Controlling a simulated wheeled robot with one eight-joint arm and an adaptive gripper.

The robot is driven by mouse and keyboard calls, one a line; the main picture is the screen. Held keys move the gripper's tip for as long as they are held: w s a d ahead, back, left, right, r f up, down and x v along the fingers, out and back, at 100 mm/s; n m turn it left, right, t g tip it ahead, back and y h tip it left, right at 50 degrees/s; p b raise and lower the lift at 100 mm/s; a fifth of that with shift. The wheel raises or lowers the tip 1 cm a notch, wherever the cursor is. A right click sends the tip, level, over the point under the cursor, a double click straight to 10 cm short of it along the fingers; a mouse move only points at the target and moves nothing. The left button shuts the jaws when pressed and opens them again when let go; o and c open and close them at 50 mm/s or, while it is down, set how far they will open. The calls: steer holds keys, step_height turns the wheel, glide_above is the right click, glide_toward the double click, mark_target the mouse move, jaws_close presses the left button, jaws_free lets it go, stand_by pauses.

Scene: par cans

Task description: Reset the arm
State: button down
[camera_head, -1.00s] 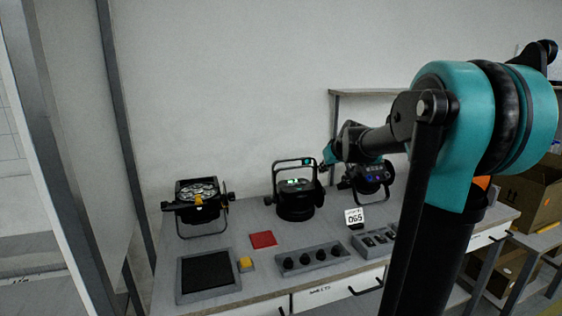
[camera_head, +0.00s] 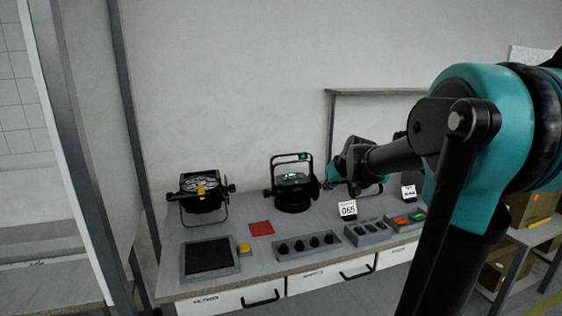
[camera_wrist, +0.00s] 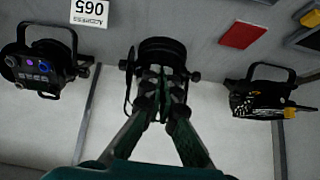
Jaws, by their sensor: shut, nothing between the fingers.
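My gripper (camera_wrist: 163,78) shows in the wrist view with its dark fingers together and nothing between them. It is in front of the middle par can (camera_wrist: 160,46), which is partly hidden behind the fingers; I cannot tell the gap. In the head view this par can (camera_head: 293,197) stands upright on the table. My teal and black arm (camera_head: 400,155) reaches in from the right, and its fingers are hard to make out there. A par can with a yellow part (camera_head: 200,203) stands at the left. Another par can (camera_wrist: 42,62) shows at the left of the wrist view.
The grey table (camera_head: 180,235) holds a dark pad (camera_head: 208,256), a red square (camera_head: 261,228), a knob panel (camera_head: 307,245), a switch panel (camera_head: 368,231) and an address card (camera_head: 348,208). A shelf (camera_head: 375,91) is behind my arm. Cardboard boxes (camera_head: 532,207) stand at the right.

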steer(key=s+d+f+m+g, duration=0.1)
steer(key=s+f, duration=0.5)
steer(key=s, duration=0.4)
steer(key=s+f+m+g+h, duration=0.1)
steer(key=s+f, duration=0.6)
steer(key=s, duration=0.3)
steer(key=s+d+f+m+g+h, duration=0.1)
steer(key=s+f, duration=0.6)
steer(key=s, duration=0.3)
steer(key=shift+d+g, duration=0.3)
steer(key=c, duration=2.2)
jaws_free()
steer(key=shift+w+r, duration=0.1)
